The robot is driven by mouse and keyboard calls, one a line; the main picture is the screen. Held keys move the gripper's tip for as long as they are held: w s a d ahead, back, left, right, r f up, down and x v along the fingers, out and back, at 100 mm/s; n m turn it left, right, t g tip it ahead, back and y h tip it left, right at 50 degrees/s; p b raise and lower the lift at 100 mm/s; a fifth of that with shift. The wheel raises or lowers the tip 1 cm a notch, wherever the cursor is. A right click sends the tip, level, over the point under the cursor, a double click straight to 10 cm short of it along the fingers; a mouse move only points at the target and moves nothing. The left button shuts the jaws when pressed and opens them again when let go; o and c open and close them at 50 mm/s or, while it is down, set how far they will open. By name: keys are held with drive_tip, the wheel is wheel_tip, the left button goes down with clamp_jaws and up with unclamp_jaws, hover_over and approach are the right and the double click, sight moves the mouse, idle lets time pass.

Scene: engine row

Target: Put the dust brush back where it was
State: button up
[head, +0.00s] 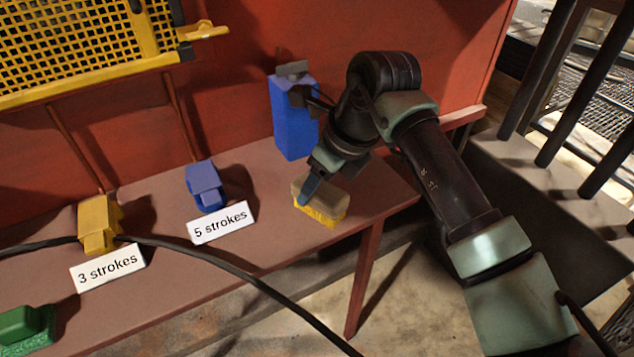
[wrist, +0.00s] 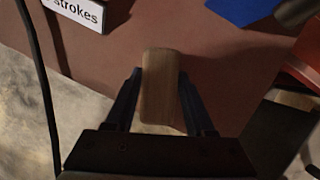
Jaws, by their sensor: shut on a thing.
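The dust brush (head: 322,203) has a tan wooden back and yellow bristles. It is at the right part of the brown bench, bristles down; I cannot tell whether the bristles touch the bench top. My gripper (head: 306,190) is shut on it from above. In the wrist view the brush's wooden back (wrist: 158,88) lies between the two dark fingers of my gripper (wrist: 160,100). The bristles are hidden in the wrist view.
The bench (head: 165,262) carries a blue block (head: 207,187) with a "5 strokes" card (head: 222,222), a yellow block (head: 99,224) with a "3 strokes" card (head: 107,267), and a green block (head: 25,327). A tall blue container (head: 290,118) stands behind the brush. A black cable (head: 237,271) crosses the bench.

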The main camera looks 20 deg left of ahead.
drive_tip(key=o, duration=1.2)
drive_tip(key=shift+r, duration=0.15)
drive_tip(key=p+v, duration=0.1)
drive_tip(key=v, duration=1)
drive_tip(key=shift+d+r+p, duration=0.25)
drive_tip(key=shift+r+p, duration=0.1)
drive_tip(key=shift+p, duration=0.05)
